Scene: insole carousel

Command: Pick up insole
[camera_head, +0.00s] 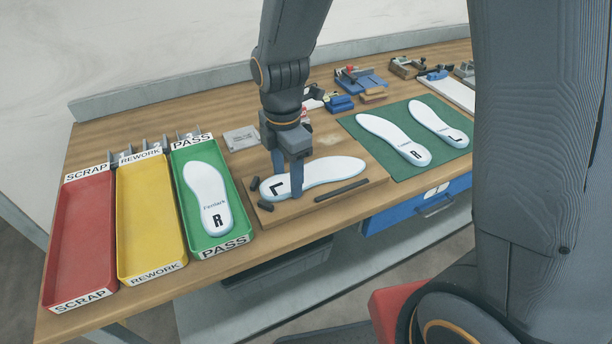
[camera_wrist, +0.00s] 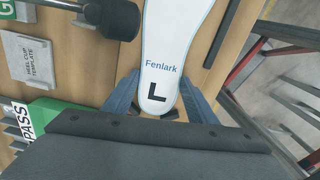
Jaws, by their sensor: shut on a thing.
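A white insole (camera_head: 322,174) marked "L" lies over the wooden fixture board (camera_head: 356,195) in the middle of the bench. In the wrist view the same insole (camera_wrist: 172,45) shows the word "Fenlark" and a black "L" at its heel. My gripper (camera_head: 287,190) points down at the heel end, with one finger on each side of it, shut on the insole. The wrist view shows my blue-grey fingers (camera_wrist: 158,100) on both sides of the heel. Whether the insole touches the board or is slightly raised, I cannot tell.
Left stand a red SCRAP tray (camera_head: 80,240), a yellow REWORK tray (camera_head: 150,225) and a green PASS tray (camera_head: 190,223) holding an "R" insole (camera_head: 208,195). Right, a green mat (camera_head: 400,165) bears an "R" insole (camera_head: 392,138) and an "L" insole (camera_head: 438,124). Dark bars edge the board.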

